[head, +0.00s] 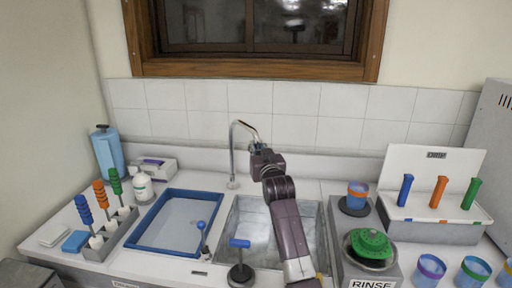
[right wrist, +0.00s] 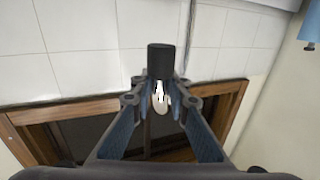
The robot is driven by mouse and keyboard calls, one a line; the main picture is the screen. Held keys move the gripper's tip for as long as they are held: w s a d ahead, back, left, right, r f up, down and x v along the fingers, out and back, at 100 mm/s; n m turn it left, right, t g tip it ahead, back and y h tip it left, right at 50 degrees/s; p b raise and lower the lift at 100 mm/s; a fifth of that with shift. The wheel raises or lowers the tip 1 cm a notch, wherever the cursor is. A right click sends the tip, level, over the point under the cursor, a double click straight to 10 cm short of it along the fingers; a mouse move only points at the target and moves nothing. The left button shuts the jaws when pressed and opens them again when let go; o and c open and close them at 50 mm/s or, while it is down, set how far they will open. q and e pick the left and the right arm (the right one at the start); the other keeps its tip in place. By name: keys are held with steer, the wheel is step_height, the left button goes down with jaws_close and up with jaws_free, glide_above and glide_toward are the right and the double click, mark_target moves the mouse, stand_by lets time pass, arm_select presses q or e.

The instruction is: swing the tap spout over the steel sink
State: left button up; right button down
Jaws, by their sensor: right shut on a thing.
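The tap (head: 233,160) is a thin steel pipe rising behind the sink, with its spout arching over to the right. My right gripper (head: 256,147) is at the spout's end, shut on it. In the right wrist view the fingers (right wrist: 161,78) close around a dark cylindrical tip, with a pale piece between them. The steel sink (head: 232,213) is in front of the tap, partly covered by my right arm. The gripper hides the spout's tip in the head view, so I cannot tell exactly what lies beneath it. My left gripper is not in view.
A blue-rimmed tray (head: 150,216) lies left of the sink. A black stand with a blue handle (head: 240,243) is at the sink's front left. A RINSE station (head: 372,284) stands to the right. A tiled wall (head: 300,98) is close behind the tap.

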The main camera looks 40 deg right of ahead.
steer(key=shift+d+f, duration=0.1)
steer(key=shift+f, duration=0.25)
steer(key=c, duration=2.1)
jaws_free()
steer(key=shift+o, duration=1.3)
steer(key=shift+d, duration=0.2)
steer(key=shift+a+r, duration=0.15)
steer(key=v, duration=1.2)
